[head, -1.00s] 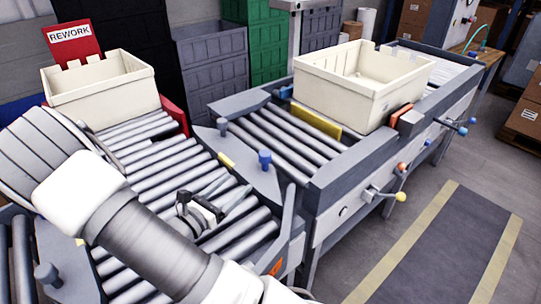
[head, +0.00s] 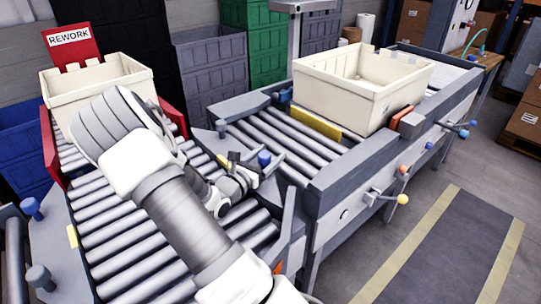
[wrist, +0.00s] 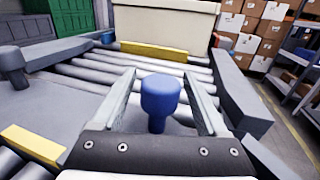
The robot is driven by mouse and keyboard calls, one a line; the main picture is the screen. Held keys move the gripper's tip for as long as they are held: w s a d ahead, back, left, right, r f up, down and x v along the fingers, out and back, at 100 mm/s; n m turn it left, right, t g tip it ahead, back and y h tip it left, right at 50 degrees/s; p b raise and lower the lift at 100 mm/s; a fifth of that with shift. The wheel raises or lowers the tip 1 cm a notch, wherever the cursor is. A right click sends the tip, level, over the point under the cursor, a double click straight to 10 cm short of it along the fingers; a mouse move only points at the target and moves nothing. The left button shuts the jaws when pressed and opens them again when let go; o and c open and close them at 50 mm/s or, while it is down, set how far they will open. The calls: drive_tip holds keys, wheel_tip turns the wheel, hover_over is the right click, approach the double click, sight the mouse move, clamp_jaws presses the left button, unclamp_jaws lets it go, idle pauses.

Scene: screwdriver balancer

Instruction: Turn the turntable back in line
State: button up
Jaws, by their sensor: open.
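The turntable (head: 110,265) is a roller deck between grey side plates at the left of the head view. Its rollers run parallel to those of the rework lane and at an angle to those of the main conveyor (head: 285,130). A blue knob (head: 264,158) stands upright on its right plate. My gripper (head: 262,165) is open at this knob. In the wrist view the blue knob (wrist: 160,95) stands between my two fingers (wrist: 160,76), with a gap on each side. A second blue knob (head: 31,207) shows on the left plate. My arm hides part of the deck.
A cream tote (head: 97,92) stands on the rework lane by the red REWORK sign (head: 72,45). Another cream tote (head: 350,95) sits on the main conveyor, behind a yellow bar (head: 316,122). A grey guide rail (head: 290,225) rises to the right of my gripper.

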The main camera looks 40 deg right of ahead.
drive_tip(key=shift+w+d, duration=0.1)
drive_tip(key=shift+d, duration=0.4)
clamp_jaws()
idle(1.2)
